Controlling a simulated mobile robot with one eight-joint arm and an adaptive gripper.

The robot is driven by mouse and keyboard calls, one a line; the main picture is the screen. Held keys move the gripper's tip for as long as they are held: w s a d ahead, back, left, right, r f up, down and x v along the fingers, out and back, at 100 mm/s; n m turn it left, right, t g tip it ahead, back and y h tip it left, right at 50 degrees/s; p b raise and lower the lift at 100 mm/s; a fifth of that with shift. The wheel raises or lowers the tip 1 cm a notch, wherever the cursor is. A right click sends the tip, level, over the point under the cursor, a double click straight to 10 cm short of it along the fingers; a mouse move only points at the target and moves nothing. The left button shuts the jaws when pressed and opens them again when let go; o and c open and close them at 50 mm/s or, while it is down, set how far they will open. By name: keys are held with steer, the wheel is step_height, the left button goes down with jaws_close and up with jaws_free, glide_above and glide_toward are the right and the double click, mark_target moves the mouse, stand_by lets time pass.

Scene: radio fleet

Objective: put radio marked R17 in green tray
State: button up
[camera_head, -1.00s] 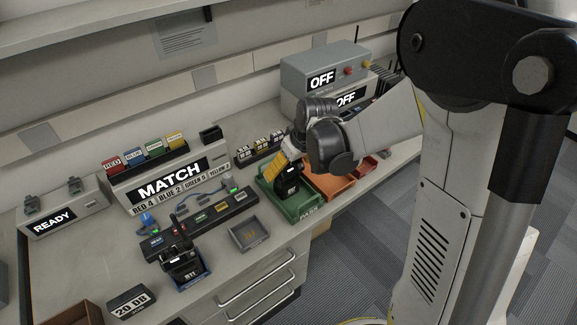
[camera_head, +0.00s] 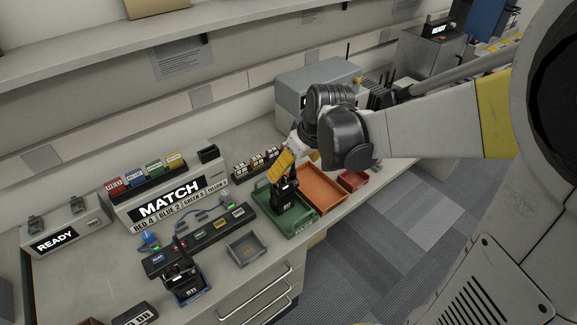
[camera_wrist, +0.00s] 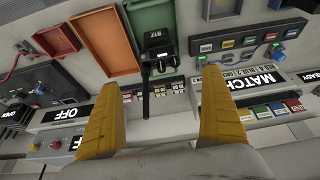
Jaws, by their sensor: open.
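The green tray (camera_head: 294,222) stands on the bench, left of an orange tray. A black radio (camera_head: 285,193) is in the green tray in the head view, its lower end inside the walls. The wrist view also shows the radio (camera_wrist: 157,50), with a label that seems to read R17 and its antenna pointing toward me, over the green tray (camera_wrist: 176,17). My gripper (camera_head: 283,164) is just above the radio. In the wrist view its yellow fingers (camera_wrist: 168,110) are wide apart with nothing between them, and the radio is beyond their tips.
An orange tray (camera_head: 322,186) and a red tray (camera_head: 353,181) stand to the right. Another radio (camera_head: 181,274) stands in a blue holder at front left. A grey tray (camera_head: 244,250), the MATCH unit (camera_head: 168,199) and a grey box (camera_head: 316,88) are also on the bench.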

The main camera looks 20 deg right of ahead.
steer(key=s+a+r+m+t, duration=0.1)
steer(key=s+r, duration=0.3)
steer(key=s, duration=0.4)
steer(key=s+r+m+t+h, duration=0.1)
steer(key=s+r+m, duration=0.1)
steer(key=s, duration=0.6)
steer(key=shift+a+r+t, duration=0.35)
steer(key=shift+r+t, duration=0.05)
steer(key=shift+r, duration=0.5)
steer(key=shift+w, duration=0.1)
steer(key=shift+f+b, duration=0.6)
